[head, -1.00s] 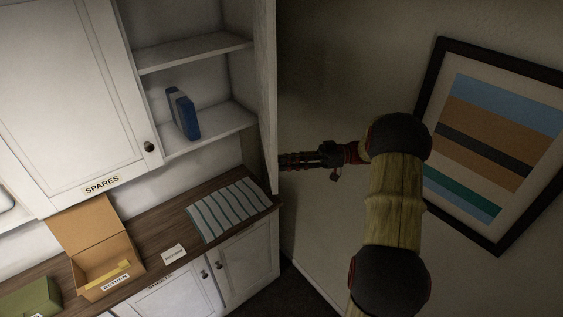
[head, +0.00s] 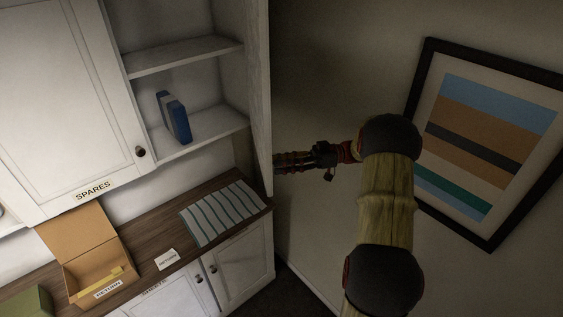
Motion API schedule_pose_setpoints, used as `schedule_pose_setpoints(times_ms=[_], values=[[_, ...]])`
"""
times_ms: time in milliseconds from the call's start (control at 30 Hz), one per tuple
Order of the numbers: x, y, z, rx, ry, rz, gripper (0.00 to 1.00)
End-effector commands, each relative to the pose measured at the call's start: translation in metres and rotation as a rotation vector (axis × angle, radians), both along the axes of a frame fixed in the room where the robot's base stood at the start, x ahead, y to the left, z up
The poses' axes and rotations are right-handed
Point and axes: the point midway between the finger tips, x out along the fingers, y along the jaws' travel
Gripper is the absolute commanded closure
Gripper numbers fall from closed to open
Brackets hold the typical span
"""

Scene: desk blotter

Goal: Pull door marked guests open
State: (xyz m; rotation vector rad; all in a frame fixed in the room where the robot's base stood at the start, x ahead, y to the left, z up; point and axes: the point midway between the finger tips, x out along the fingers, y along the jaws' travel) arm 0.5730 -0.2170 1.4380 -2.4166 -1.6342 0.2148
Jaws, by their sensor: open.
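No door with a readable "guests" mark is in view. A tall white panel (head: 258,95) stands at the right side of the open shelf compartment; I cannot tell whether it is a swung-open door or the cabinet's side, and its outer face is turned away. My gripper (head: 281,161) is open, just right of this panel's edge. Its fingertips appear close to or partly behind the edge; contact cannot be told. The closed upper door marked SPARES (head: 70,95) has a dark knob. A lower door (head: 175,298) has a partly cut-off label.
A blue book or box (head: 173,117) stands on the shelf. The counter holds a striped cloth (head: 220,212), a small card (head: 167,259) and an open cardboard box (head: 98,265). A framed picture (head: 490,140) hangs on the wall right of my arm.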

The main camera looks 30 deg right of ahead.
Motion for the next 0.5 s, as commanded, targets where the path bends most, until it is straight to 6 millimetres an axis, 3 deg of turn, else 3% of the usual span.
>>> schedule_pose_setpoints(times_ms=[267,500], values=[[0.0,0.0,0.009,-0.001,-0.002,0.0,0.57],[0.0,0.0,0.05,-0.002,-0.003,0.0,0.57]])
